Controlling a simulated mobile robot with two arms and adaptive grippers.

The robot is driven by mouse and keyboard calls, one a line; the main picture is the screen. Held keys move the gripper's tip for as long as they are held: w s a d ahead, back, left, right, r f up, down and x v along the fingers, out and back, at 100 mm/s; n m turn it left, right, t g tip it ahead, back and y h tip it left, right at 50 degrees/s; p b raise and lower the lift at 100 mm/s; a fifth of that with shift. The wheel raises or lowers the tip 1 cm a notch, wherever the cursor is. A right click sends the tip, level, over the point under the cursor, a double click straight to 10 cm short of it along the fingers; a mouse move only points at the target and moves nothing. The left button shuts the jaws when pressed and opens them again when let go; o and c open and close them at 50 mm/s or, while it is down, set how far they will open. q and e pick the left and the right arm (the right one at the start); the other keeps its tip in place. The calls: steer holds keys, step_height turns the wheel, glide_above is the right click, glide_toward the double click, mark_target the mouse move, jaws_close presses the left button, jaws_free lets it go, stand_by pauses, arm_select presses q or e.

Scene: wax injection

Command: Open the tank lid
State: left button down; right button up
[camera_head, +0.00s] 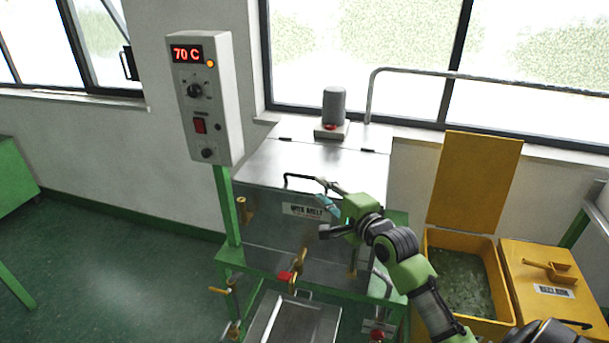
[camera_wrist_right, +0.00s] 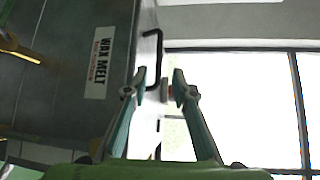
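The wax melt tank (camera_head: 275,225) is a grey metal box on a green stand. Its shiny metal lid (camera_head: 270,160) lies flat and closed on top. A black bar handle (camera_head: 296,176) is at the lid's front edge, partly hidden by my right gripper. My right gripper (camera_head: 326,190) is open at the right part of this handle. In the right wrist view, the handle (camera_wrist_right: 155,33) shows between and beyond the open fingertips (camera_wrist_right: 160,84); I cannot tell whether they touch it. My left gripper is out of view.
A control box (camera_head: 204,95) reading 70 C stands left of the tank. A grey cylinder (camera_head: 334,105) stands behind the lid. An open yellow bin (camera_head: 466,325) is at the right. A metal tray (camera_head: 295,322) and valves are below the tank front.

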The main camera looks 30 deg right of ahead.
mark_target(304, 177)
steer(key=w, duration=0.3)
steer(key=w+f+p, duration=0.1)
steer(key=w, duration=0.6)
steer(key=shift+w+d+f+p, duration=0.1)
steer(key=shift+d+f+p, duration=0.2)
steer(key=shift+d+p, duration=0.1)
jaws_close()
